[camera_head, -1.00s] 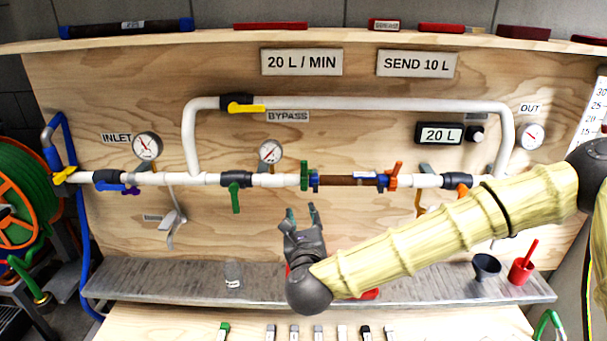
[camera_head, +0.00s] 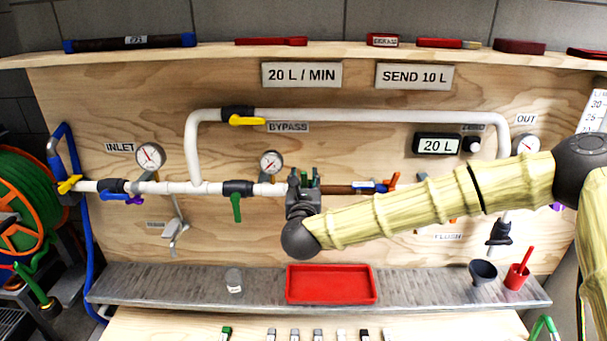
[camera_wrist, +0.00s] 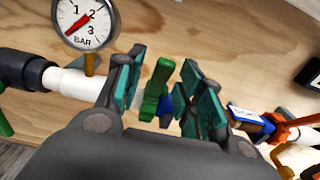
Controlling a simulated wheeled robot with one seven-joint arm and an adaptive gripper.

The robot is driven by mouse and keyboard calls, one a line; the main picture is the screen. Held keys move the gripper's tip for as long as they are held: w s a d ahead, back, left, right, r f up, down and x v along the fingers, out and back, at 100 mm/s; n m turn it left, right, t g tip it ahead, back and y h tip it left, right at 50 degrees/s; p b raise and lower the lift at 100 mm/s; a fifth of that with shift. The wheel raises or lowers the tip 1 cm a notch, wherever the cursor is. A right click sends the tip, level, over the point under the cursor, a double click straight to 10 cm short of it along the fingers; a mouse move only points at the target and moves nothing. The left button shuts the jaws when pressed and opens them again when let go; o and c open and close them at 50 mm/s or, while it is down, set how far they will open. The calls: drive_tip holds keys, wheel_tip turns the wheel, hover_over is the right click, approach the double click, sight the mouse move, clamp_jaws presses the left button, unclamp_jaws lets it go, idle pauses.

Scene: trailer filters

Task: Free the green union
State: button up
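The green union (camera_wrist: 156,92) is a winged nut on the white pipe at the left end of the brown filter cartridge (camera_head: 343,188). In the wrist view it stands between the two teal finger pads of my gripper (camera_wrist: 160,95), which are spread with a gap on both sides of it. In the head view my gripper (camera_head: 304,180) covers most of the green union. A blue collar (camera_wrist: 167,108) sits just right of the union. An orange union (camera_head: 393,180) is at the cartridge's right end.
A pressure gauge (camera_wrist: 84,20) stands close to the left of my fingers. A green-handled valve (camera_head: 236,205) is on the pipe to the left. The bypass pipe (camera_head: 370,115) runs above. A red tray (camera_head: 331,296) lies on the shelf below.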

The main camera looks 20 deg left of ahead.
drive_tip(key=shift+w+a, duration=0.2)
drive_tip(key=shift+w, duration=0.4)
drive_tip(key=shift+c, duration=0.5)
clamp_jaws()
